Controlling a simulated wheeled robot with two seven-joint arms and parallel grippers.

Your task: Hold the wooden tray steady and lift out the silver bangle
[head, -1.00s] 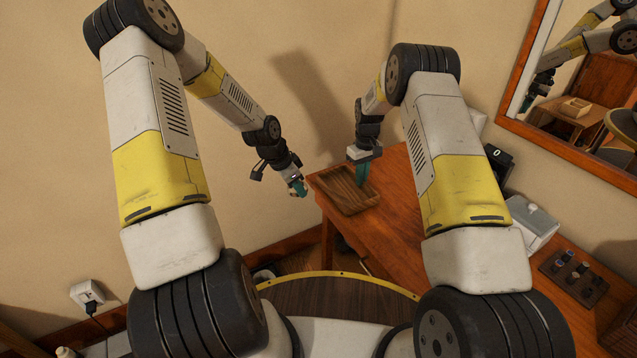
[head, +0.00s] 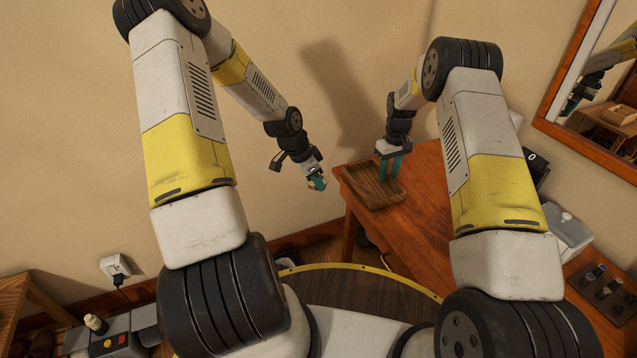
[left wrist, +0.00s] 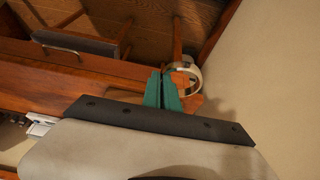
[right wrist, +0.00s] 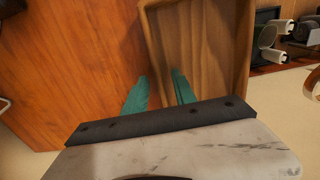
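The wooden tray (head: 372,187) sits on the far left end of the orange-brown table and looks empty. It also shows in the right wrist view (right wrist: 205,40). My left gripper (head: 318,184) is off the table's left end, beside the tray. In the left wrist view its fingers (left wrist: 163,82) are close together on the silver bangle (left wrist: 197,78), which sticks out to their right. The bangle is tiny in the head view.
The table (head: 425,215) has clear wood right of the tray. A pale box (head: 568,233), a dark display (head: 537,168) and a dark holder (head: 603,290) with small items stand farther right. A framed mirror (head: 590,120) hangs on the right wall.

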